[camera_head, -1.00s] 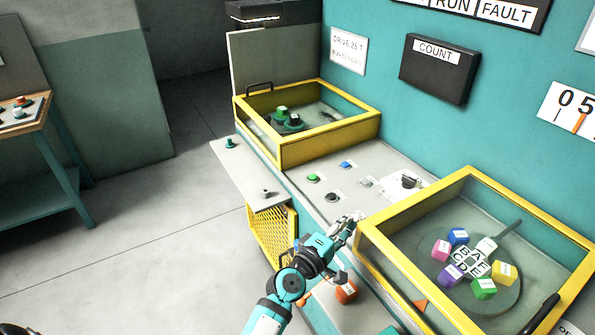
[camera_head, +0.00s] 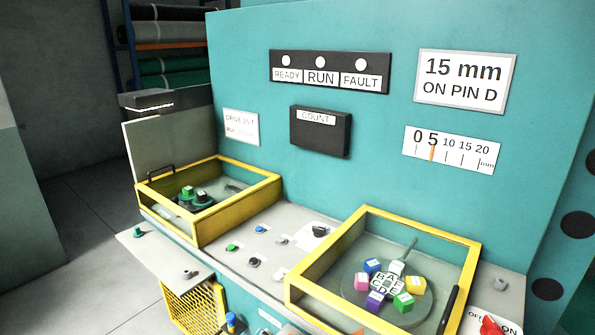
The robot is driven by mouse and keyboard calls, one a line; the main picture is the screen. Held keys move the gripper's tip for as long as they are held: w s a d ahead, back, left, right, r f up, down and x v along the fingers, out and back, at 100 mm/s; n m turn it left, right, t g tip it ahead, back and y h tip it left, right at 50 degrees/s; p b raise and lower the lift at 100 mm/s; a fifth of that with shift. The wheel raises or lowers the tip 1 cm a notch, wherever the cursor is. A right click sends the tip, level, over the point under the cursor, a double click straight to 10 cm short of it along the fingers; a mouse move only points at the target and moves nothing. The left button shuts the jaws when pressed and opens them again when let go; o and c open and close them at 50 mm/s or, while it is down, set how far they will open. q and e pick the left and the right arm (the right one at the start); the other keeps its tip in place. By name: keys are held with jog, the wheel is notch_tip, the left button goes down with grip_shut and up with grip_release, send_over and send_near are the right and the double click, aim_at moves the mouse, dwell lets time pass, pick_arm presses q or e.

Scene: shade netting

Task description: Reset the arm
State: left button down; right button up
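Neither of my grippers shows in the head view. The machine's sloping control panel (camera_head: 213,248) is unobstructed by my arms, with a green button (camera_head: 232,248), a blue button (camera_head: 259,229), a dark button (camera_head: 254,262) and a dark rotary knob (camera_head: 320,231). To its right, a yellow-framed glass box (camera_head: 375,213) holds a round plate with several coloured blocks around lettered tiles. To its left, another yellow-framed box (camera_head: 220,216) holds green-topped parts (camera_head: 187,192).
A grey shelf (camera_head: 150,250) juts out at the left above a yellow mesh guard (camera_head: 195,308). A red switch (camera_head: 490,326) marked ON is at the lower right. The teal wall carries a scale with its orange pointer near 5 (camera_head: 431,153) and a "15 mm ON PIN D" sign (camera_head: 462,83). Floor is clear at left.

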pick_arm(q)
jog(key=s+a+f+m+g+y, duration=0.2)
jog(key=s+a+m+g, duration=0.15)
jog(key=s, duration=0.55)
jog(key=s+a+f+m+g+y, duration=0.2)
jog(key=s+a+f+m+g, duration=0.15)
jog(key=s, duration=0.65)
jog(key=s+a+f+m+g+y, duration=0.25)
jog(key=s+a+m, duration=0.2)
jog(key=s, duration=0.45)
jog(key=s+f+g+b, duration=0.3)
jog(key=f, duration=2.6)
jog(key=s+a+f+b, duration=0.1)
jog(key=s+a+f, duration=0.2)
jog(key=s+f, duration=1.3)
jog(key=shift+a+f+g, duration=0.2)
jog(key=shift+g, duration=0.15)
pick_arm(e)
jog(key=f, duration=0.4)
jog(key=shift+s+a, duration=0.2)
jog(key=shift+a, duration=0.05)
